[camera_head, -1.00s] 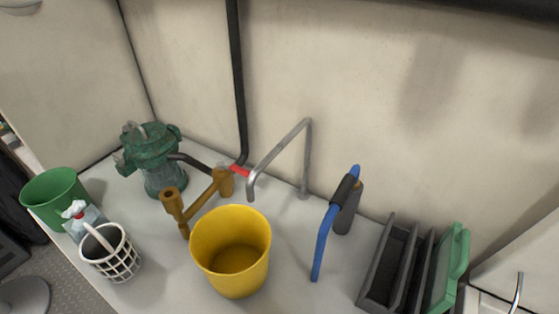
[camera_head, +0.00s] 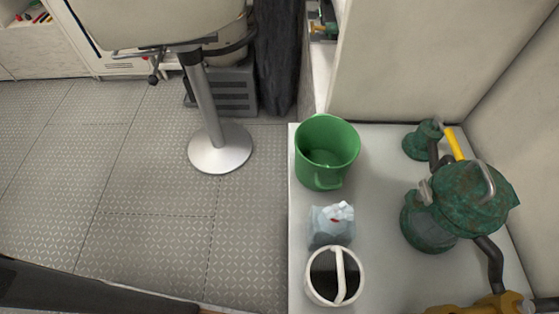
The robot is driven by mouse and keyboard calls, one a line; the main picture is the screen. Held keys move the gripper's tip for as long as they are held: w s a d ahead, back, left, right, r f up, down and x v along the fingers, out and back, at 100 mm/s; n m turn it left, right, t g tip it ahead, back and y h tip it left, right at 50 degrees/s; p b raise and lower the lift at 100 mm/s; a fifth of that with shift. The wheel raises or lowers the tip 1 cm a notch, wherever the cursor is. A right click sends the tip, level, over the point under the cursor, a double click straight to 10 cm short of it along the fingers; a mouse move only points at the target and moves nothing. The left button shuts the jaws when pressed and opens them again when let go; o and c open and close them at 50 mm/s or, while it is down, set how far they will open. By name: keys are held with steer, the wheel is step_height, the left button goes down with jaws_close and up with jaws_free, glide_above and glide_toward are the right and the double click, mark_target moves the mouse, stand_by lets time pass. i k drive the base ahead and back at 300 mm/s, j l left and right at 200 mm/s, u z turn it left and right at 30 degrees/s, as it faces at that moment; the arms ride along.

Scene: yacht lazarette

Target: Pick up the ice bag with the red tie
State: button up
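My gripper is not in view.
A corroded green pump (camera_head: 457,205) with dark hoses stands on the counter to the right. A brass-coloured fitting (camera_head: 490,305) is at the bottom right. Left of the counter is open tread-plate floor (camera_head: 130,190), with a round-based metal pedestal (camera_head: 219,148) and a grey crate (camera_head: 232,90) behind.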

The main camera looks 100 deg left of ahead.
mark_target(334, 225)
steer(key=u, duration=1.4)
steer(key=k+u, duration=0.2)
steer(key=u, duration=0.15)
steer(key=k+u, duration=0.15)
steer(key=u, duration=0.25)
steer(key=k+j+u, duration=0.1)
steer(key=u, duration=0.25)
steer(key=k, duration=0.1)
